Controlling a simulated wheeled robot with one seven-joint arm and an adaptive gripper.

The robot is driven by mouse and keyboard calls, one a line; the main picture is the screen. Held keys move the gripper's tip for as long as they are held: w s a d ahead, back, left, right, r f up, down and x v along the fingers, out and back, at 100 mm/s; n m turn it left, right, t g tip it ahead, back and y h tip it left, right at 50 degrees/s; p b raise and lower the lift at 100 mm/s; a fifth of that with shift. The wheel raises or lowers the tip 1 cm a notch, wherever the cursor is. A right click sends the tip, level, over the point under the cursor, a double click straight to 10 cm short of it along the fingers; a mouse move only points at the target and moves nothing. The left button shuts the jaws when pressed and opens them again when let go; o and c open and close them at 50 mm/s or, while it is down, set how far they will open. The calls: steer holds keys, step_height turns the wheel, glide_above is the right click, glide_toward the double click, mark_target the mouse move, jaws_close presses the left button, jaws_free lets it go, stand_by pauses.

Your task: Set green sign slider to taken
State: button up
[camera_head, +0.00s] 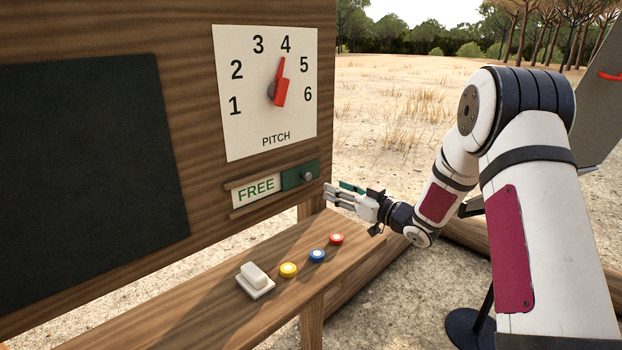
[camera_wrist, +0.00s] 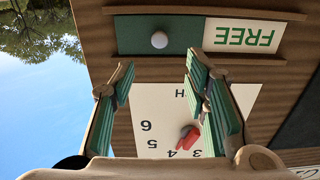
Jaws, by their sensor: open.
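The green sign slider (camera_head: 300,176) sits at the right end of its wooden track on the board, with a small round grey knob on it. The word FREE (camera_head: 257,190) shows on a white panel to its left. In the wrist view, which is upside down, the green slider (camera_wrist: 130,34) and its pale knob lie beyond my fingertips, and FREE (camera_wrist: 240,37) shows beside it. My gripper (camera_head: 328,194) is open and empty, just right of and slightly below the slider. Its green-padded fingers (camera_wrist: 160,72) point toward the board, apart from the knob.
Above the slider is a PITCH dial (camera_head: 237,120) with a red pointer (camera_head: 281,92) near 4. Below, a wooden shelf (camera_head: 215,305) carries a white rocker switch (camera_head: 255,280) and yellow (camera_head: 288,270), blue (camera_head: 317,256) and red (camera_head: 336,239) buttons. A dark panel (camera_head: 85,190) is at left.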

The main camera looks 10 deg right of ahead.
mark_target(309, 176)
steer(key=x, duration=1.1)
steer(key=shift+a, duration=0.1)
jaws_close()
